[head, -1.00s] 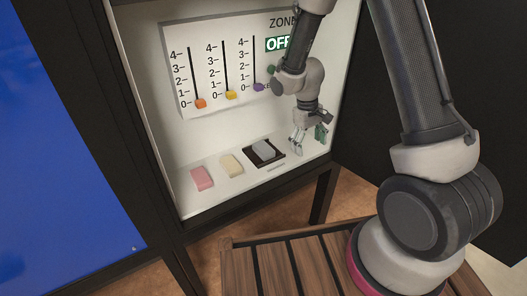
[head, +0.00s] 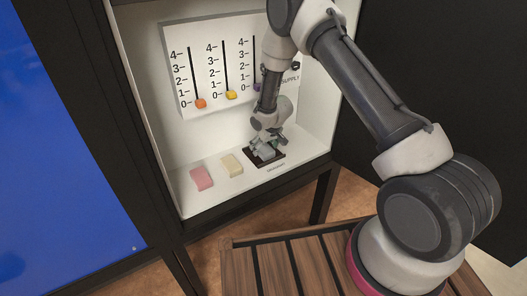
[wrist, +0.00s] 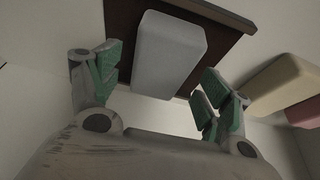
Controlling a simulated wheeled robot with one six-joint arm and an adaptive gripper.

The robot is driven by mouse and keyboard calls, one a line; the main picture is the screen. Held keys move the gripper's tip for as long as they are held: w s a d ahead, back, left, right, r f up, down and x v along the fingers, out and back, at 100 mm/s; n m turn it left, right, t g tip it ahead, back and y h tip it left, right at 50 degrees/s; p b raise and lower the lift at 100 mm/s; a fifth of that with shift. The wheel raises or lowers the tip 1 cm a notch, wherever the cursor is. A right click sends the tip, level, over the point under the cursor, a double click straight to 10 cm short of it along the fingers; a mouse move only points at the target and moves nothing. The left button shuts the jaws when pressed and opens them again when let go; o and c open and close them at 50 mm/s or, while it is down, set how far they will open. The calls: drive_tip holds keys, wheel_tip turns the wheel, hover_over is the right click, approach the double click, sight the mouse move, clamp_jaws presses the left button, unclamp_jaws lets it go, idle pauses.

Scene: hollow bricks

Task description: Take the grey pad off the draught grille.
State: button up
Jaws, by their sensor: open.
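The grey pad (wrist: 168,55) lies on the dark draught grille (wrist: 228,32) in the wrist view. In the head view the grille (head: 274,161) shows as a dark square on the cabinet floor, and the pad (head: 265,153) is partly hidden by my gripper. My gripper (wrist: 160,90) is open, with green-padded fingers to the left and right of the pad's near end. I see no clear contact between fingers and pad. In the head view my gripper (head: 265,146) is low over the grille.
A cream block (head: 232,165) and a pink block (head: 202,179) lie left of the grille. Behind stands a panel with sliders, orange (head: 201,104) and yellow (head: 231,95) among them. The cabinet's side walls are close. A slatted wooden surface (head: 300,262) is in front.

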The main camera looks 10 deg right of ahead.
drive_tip(key=shift+x, duration=0.8)
drive_tip(key=shift+f, duration=0.25)
drive_tip(key=shift+c, duration=0.2)
drive_tip(key=shift+s+d, duration=0.1)
drive_tip(key=c, duration=1)
